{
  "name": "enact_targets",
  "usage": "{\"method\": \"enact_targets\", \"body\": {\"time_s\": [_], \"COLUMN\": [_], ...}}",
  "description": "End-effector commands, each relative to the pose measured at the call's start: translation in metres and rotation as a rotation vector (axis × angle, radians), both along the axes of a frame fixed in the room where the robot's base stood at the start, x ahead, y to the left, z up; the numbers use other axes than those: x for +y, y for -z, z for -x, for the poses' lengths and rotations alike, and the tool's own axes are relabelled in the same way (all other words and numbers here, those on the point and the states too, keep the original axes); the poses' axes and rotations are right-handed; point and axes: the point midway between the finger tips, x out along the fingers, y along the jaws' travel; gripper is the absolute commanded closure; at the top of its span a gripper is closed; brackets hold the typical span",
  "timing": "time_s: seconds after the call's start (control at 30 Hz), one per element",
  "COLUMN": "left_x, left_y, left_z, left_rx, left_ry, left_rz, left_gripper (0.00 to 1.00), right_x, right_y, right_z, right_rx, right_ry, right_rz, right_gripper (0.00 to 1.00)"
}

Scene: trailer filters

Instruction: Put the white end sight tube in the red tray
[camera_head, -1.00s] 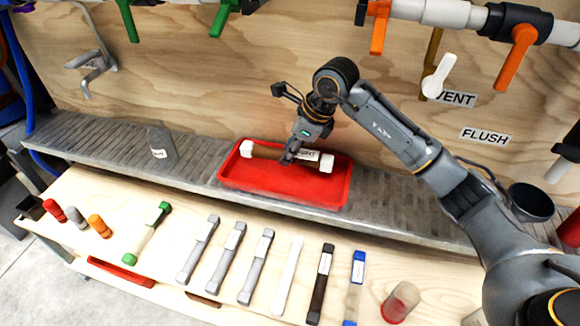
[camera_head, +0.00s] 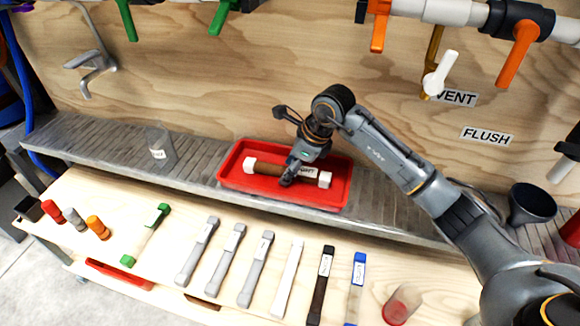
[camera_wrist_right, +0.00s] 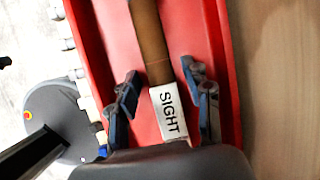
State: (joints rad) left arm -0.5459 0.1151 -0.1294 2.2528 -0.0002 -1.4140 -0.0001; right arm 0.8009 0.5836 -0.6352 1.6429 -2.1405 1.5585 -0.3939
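The sight tube is a brownish tube (camera_head: 270,169) with white ends and a white label. It lies lengthwise inside the red tray (camera_head: 228,168), which is on the grey ledge. My right gripper (camera_head: 287,182) reaches down over the tube near its middle and hides part of it. In the right wrist view the gripper (camera_wrist_right: 160,80) is open, with its fingers on either side of the tube (camera_wrist_right: 151,40) near the SIGHT label. Red tray floor shows between the fingers and the tube. My left gripper is not in view.
A clear labelled container (camera_head: 160,145) stands left of the tray on the ledge. Several grey, white, black and blue-ended tubes lie on the wooden bench in front. A dark funnel (camera_head: 530,203) is at right. Pipes with orange and white handles hang above.

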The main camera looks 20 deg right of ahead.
Motion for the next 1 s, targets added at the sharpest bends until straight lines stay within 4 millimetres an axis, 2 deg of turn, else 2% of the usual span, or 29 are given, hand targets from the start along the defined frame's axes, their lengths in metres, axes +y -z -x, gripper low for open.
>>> {"method": "enact_targets", "body": {"time_s": [0.27,0.37,0.4,0.47,0.8,1.0], "left_x": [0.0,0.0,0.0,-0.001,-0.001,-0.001], "left_y": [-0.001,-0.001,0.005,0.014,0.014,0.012], "left_z": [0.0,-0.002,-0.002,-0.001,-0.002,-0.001], "left_rx": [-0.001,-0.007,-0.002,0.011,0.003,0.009], "left_ry": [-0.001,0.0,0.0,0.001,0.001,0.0], "left_rz": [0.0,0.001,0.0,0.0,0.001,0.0], "left_gripper": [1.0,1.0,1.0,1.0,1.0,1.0], "right_x": [0.0,-0.003,-0.005,-0.013,-0.067,-0.086], "right_y": [-0.001,-0.009,-0.014,-0.012,-0.011,-0.011], "right_z": [0.0,0.001,0.003,0.01,0.063,0.082], "right_rx": [0.0,-0.003,-0.003,0.0,0.002,0.001], "right_ry": [0.0,0.0,0.001,0.003,0.003,0.001], "right_rz": [0.0,0.002,0.002,0.004,0.005,0.001], "right_gripper": [0.49,0.49,0.49,0.49,0.49,0.49]}}
